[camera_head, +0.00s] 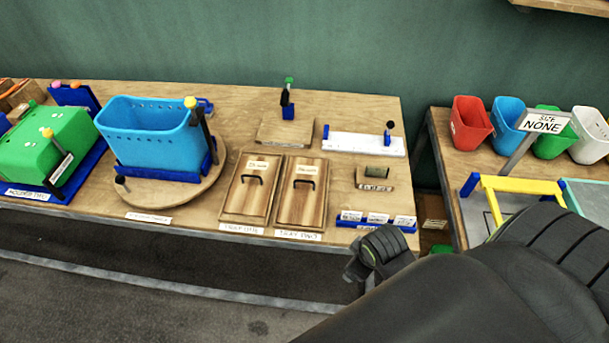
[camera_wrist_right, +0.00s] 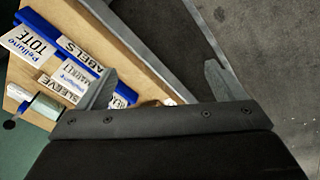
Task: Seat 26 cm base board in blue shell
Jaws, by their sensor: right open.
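The blue shell (camera_head: 155,143) is a blue open-topped box with a row of holes. It sits on a round wooden turntable (camera_head: 140,193) in a blue fixture with upright clamps, and its inside floor is hidden. Two wooden boards with black handles, the left board (camera_head: 238,203) and the right board (camera_head: 289,207), lie side by side behind labels for tray one and tray two. Their size labels are too small to read. My right gripper (camera_head: 352,272) is at the table's front edge, right of the boards; in the right wrist view (camera_wrist_right: 160,78) it is open and empty.
A blue label holder (camera_head: 376,222) stands behind my right gripper and shows in the wrist view too. A green shell (camera_head: 45,145) in a blue fixture stands far left. A white-and-blue fixture (camera_head: 364,145) is behind. The right table (camera_head: 463,165) holds coloured bins and a "NONE" sign (camera_head: 543,124).

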